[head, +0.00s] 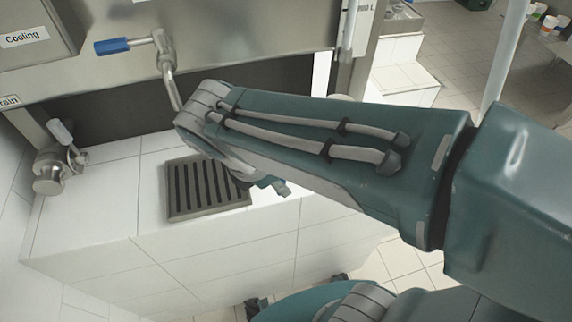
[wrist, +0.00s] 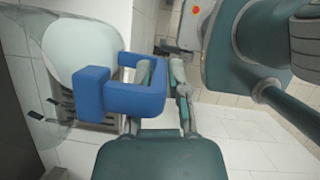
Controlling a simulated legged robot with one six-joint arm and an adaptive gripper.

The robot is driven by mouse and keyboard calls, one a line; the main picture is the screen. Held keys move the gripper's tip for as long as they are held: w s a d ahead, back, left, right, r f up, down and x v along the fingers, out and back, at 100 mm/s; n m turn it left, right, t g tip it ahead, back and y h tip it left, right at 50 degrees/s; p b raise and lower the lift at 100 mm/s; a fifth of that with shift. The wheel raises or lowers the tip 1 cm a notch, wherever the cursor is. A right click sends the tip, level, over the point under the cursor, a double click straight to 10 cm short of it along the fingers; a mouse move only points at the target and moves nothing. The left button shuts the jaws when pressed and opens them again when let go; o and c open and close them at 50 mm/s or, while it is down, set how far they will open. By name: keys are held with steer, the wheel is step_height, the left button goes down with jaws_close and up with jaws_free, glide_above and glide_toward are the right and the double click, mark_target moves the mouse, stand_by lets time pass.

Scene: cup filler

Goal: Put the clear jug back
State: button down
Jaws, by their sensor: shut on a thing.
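The clear jug (wrist: 72,50) shows at the left of the wrist view, a see-through body with a thick blue handle (wrist: 92,94). My gripper (wrist: 160,78) is shut on the blue handle, with one finger passing inside the handle's loop. In the head view my arm covers the jug, and only a small part of my gripper (head: 272,184) shows below the arm, beside the drain grate. Whether the jug touches the counter is hidden.
A dark slotted drain grate (head: 208,188) sits in the white tiled counter (head: 95,215). Above it hangs a metal tap (head: 168,65) with a blue lever. Another tap (head: 55,165) is at the left wall. Tiled floor lies in front and to the right.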

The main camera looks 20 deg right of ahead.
steer(key=w+d+f, duration=0.1)
steer(key=w+f, duration=0.2)
steer(key=w+d+f, duration=0.1)
steer(key=w+f, duration=0.2)
steer(key=f, duration=0.1)
steer(key=w+d+f, duration=0.2)
steer(key=w+f, duration=0.2)
steer(key=shift+d+f, duration=0.2)
steer(key=shift+d, duration=0.25)
steer(key=c, duration=0.6)
jaws_free()
steer(key=shift+c, duration=0.2)
steer(key=shift+a, duration=0.35)
